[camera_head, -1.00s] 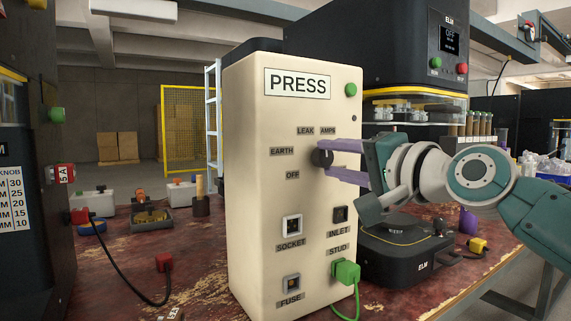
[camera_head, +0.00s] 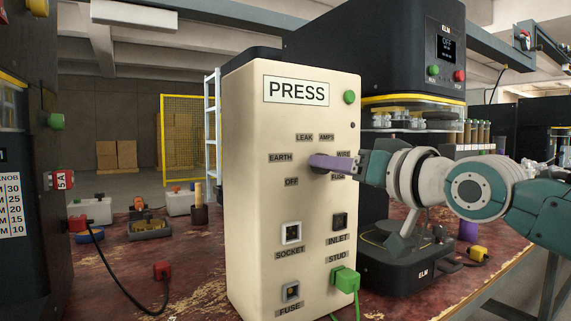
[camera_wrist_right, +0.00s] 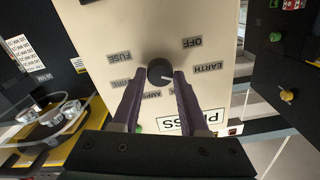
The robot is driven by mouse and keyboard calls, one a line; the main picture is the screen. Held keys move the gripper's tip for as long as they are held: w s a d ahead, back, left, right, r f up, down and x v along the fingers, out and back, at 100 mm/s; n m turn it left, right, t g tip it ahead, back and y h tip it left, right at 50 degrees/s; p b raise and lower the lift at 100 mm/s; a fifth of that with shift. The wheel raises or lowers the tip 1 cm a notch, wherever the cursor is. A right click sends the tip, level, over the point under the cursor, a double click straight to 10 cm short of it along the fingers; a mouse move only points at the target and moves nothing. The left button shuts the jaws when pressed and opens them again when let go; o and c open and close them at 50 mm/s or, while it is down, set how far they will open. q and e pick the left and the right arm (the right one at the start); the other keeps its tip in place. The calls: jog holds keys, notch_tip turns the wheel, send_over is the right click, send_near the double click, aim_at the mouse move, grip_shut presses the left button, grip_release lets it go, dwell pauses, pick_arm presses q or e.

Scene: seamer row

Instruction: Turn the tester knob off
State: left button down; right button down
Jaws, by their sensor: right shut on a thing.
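The tester is a tall cream box (camera_head: 255,215) with a PRESS label. Its dark round knob (camera_head: 315,161) sits amid the labels EARTH, LEAK, AMPS, WIRE, FUSE and OFF (camera_head: 291,181). My right gripper (camera_head: 325,162) reaches in from the right, its purple fingers at the knob and partly hiding it. In the right wrist view the knob (camera_wrist_right: 160,72) is between the fingertips of the right gripper (camera_wrist_right: 163,80), which is shut on it. My left gripper is out of view.
Below the knob are sockets and a green plug (camera_head: 345,279) with a green cable. A black ELM machine (camera_head: 400,65) stands behind to the right.

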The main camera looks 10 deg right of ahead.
jog(key=shift+n+p, duration=2.05)
jog(key=shift+n, duration=4.05)
jog(key=shift+c, duration=2.1)
grip_release()
jog(key=shift+s, duration=0.1)
jog(key=p+v, duration=0.1)
jog(key=v, duration=0.8)
jog(key=shift+s, duration=0.35)
